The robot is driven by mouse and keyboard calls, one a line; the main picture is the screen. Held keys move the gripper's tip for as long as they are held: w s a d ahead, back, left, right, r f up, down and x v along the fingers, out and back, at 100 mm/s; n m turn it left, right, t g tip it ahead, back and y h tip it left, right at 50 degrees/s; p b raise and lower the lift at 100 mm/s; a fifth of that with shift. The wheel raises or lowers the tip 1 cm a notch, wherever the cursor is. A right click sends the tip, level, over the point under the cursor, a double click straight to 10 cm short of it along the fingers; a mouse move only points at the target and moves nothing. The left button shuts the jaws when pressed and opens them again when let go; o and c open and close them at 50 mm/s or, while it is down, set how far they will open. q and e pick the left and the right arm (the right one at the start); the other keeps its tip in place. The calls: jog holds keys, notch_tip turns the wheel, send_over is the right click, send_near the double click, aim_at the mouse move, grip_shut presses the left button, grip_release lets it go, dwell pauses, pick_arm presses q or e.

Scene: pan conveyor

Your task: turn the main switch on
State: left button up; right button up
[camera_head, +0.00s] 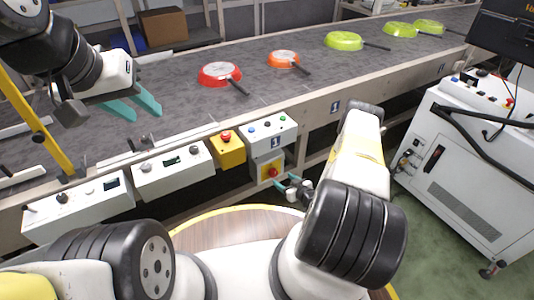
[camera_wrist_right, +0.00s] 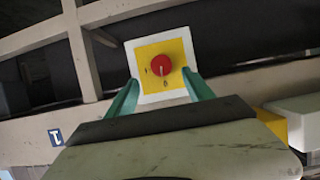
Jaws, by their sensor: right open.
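The main switch (camera_head: 271,172) is a red rotary knob on a yellow plate, on a small light box below the conveyor's front edge. It also shows in the right wrist view (camera_wrist_right: 161,65), with a white frame around the yellow plate. My right gripper (camera_head: 287,182) is just in front of the switch box. In the wrist view its two teal fingers (camera_wrist_right: 161,88) are apart, one toward each side of the plate, with nothing between them. Whether they touch the box I cannot tell. My left gripper (camera_head: 146,113) is open and empty above the left part of the conveyor.
A yellow box with a red button (camera_head: 227,149) and a button panel (camera_head: 266,132) sit above the switch. Two white control boxes (camera_head: 173,171) line the edge at left. Red, orange and green pans lie on the conveyor (camera_head: 300,85). A white cabinet (camera_head: 465,175) stands right.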

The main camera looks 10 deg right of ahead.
aim_at(275, 175)
jog(key=x, duration=0.7)
jog(key=shift+w+a+f, duration=0.2)
jog(key=shift+w, duration=0.05)
jog(key=shift+c, duration=0.2)
grip_shut()
